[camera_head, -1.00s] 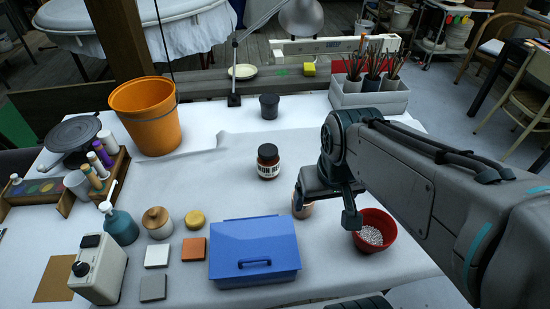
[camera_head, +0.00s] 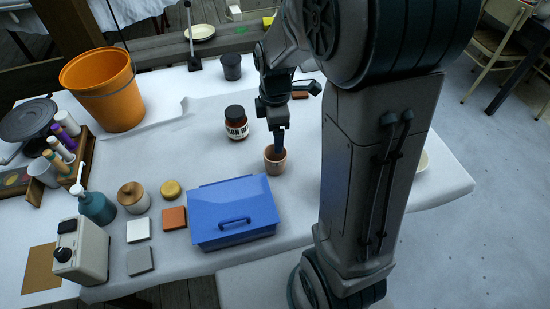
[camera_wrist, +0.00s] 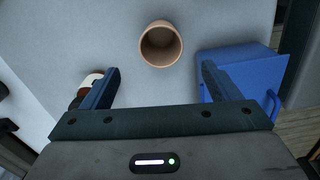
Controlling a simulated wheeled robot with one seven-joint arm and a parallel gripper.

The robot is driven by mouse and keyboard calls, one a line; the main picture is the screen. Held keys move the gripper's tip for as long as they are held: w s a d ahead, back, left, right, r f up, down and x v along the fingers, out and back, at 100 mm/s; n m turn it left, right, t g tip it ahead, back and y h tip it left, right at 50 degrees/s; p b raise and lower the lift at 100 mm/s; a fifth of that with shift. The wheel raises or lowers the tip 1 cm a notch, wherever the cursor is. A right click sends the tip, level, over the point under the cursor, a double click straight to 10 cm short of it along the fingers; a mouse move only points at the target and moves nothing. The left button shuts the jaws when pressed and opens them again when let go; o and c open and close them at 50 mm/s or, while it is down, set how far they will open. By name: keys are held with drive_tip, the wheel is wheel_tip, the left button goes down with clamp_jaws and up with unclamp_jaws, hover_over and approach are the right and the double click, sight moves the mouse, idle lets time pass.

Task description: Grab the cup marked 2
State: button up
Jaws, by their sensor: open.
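In the wrist view the cup (camera_wrist: 150,58) shows at the top centre, seen from above, with an empty inside. My gripper (camera_wrist: 159,70) is open and empty; the cup lies ahead of the gap between its fingers. In the head view my gripper (camera_head: 279,142) is right at the cup, one dark finger overlapping its rim. I cannot tell whether it touches.
A brown jar with a black lid (camera_head: 237,128) stands behind the cup. An orange bucket (camera_head: 100,95) stands far left. My arm hides the table's right side.

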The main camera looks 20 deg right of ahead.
sight(275, 158)
wheel_tip(275, 158, down, 12)
drive_tip(key=shift+f, duration=0.15)
idle(0.5)
drive_tip(key=shift+c, duration=0.3)
drive_tip(key=c, duration=1)
drive_tip(key=shift+c, duration=0.2)
drive_tip(key=shift+r, duration=0.2)
